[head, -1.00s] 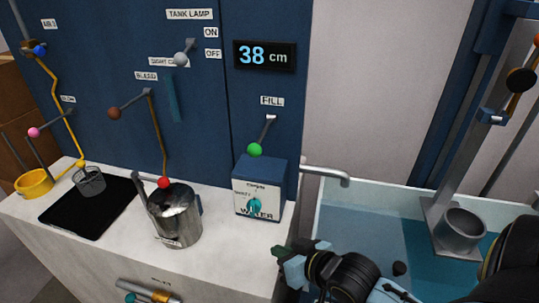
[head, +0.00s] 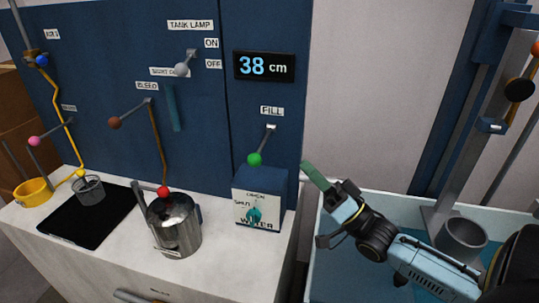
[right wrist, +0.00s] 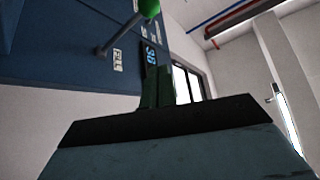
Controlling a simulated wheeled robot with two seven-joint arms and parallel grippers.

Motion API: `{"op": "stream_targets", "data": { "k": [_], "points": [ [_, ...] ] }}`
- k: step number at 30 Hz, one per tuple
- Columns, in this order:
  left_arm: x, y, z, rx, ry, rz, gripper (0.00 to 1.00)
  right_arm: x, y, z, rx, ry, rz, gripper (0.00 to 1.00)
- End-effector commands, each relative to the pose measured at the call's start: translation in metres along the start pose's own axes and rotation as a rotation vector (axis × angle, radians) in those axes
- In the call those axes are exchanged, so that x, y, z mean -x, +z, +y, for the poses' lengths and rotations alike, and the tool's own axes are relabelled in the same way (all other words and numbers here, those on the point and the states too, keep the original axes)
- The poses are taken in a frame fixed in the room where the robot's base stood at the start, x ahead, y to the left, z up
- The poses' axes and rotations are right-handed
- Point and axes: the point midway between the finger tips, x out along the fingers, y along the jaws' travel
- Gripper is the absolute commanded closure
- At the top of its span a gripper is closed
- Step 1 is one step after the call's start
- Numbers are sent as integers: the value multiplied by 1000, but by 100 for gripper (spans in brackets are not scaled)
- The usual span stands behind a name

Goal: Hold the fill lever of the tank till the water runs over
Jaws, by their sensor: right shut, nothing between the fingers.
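The fill lever (head: 264,145) hangs slanting down from the blue panel under its FILL label and ends in a green knob (head: 254,159). My right gripper (head: 309,169) is shut and empty, to the right of the knob and apart from it. In the right wrist view, the green fingers (right wrist: 157,88) are together, and the green knob (right wrist: 149,8) shows at the top edge. The tank (head: 330,200) at the right is partly hidden by my right arm. The display (head: 264,67) reads 38 cm. My left gripper is not in view.
A blue WATER box (head: 258,196) with a teal knob stands below the lever. A metal jug (head: 175,228), a black tray (head: 85,218) and a yellow cup (head: 33,191) are on the counter. Other levers are on the panel. A grey cup (head: 462,238) is at the right.

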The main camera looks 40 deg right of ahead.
Motion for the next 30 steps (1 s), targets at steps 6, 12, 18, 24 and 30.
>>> {"op": "stream_targets", "data": {
  "k": [6,12,18,24,30],
  "points": [
    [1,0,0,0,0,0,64,-4,0,0,1,1,0,100],
    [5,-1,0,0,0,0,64,-29,-1,-1,2,-2,3,100],
    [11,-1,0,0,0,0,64,-66,-2,-1,3,-1,3,100],
    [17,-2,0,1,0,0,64,-100,-1,-1,1,0,2,100],
    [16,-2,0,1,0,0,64,-91,27,1,0,4,-1,100]
  ]
}}
